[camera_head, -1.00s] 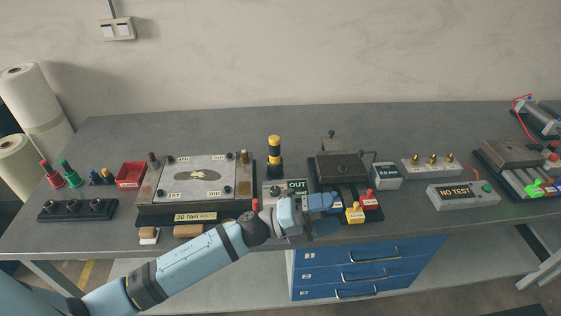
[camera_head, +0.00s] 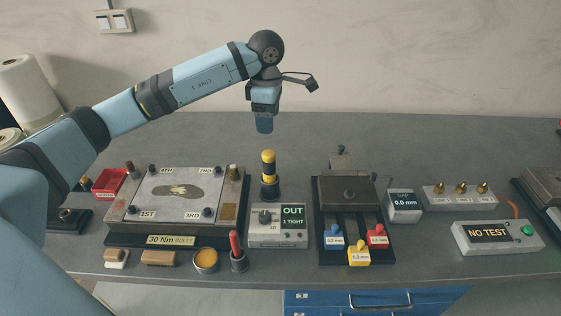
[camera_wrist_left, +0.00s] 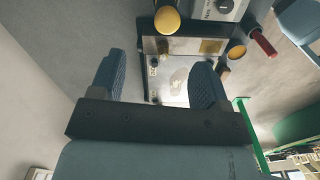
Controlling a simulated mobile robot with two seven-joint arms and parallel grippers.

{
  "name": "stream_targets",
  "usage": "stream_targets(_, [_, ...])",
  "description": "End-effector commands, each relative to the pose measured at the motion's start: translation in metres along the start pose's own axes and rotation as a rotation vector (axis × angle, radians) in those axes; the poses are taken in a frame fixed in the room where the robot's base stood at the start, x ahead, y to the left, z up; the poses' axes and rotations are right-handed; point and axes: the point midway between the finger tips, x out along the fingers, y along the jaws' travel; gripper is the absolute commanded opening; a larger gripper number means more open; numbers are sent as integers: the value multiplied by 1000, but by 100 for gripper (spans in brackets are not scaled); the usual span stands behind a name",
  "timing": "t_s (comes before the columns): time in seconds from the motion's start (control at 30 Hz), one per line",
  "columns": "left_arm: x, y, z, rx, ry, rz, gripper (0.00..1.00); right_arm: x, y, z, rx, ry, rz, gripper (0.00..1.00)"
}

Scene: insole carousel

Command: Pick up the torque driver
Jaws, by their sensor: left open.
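The torque driver (camera_head: 268,165), a yellow and black cylinder, stands upright in a dark round holder behind the grey control box. In the left wrist view, a round yellow top (camera_wrist_left: 167,20), which looks like the driver's, lies beyond the fingers near the upper edge. My left gripper (camera_head: 264,125) points down, just above the driver in the head view and apart from it. Its blue fingers (camera_wrist_left: 159,62) are spread in the wrist view with nothing between them. My right gripper is not in view.
The insole plate fixture (camera_head: 240,195) is left of the driver. The control box reading OUT (camera_head: 265,238) stands in front. A brown-topped block with coloured tabs (camera_head: 325,190) is to the right. The table behind the driver is clear.

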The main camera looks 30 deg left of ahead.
Motion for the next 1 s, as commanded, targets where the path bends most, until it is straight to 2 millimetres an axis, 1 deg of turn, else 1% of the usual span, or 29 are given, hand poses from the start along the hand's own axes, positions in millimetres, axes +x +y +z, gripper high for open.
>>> stream_targets(0.07, [9, 0, -1, -1, 6, -2, 70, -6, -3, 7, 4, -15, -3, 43])
stream_targets(0.2, [36, -1, -1, 0, 5, -5, 70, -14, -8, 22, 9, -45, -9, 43])
stream_targets(0.23, [42, -1, 0, 0, 4, -4, 70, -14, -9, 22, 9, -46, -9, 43])
stream_targets(0.3, [56, -1, 0, 0, 3, -5, 70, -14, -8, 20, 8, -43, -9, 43])
stream_targets(0.4, [71, -1, 0, 0, 2, -3, 70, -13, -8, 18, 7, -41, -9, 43])
stream_targets(0.5, [80, -1, 0, 0, 1, -2, 70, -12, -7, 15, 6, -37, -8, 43])
stream_targets(0.67, [88, -1, 1, 1, 1, -2, 70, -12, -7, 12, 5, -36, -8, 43])
stream_targets(0.73, [94, -2, 2, 1, 1, -3, 70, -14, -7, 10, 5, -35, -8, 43])
stream_targets(1.0, [132, -4, 3, 0, 0, -2, 70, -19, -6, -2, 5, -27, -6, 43])
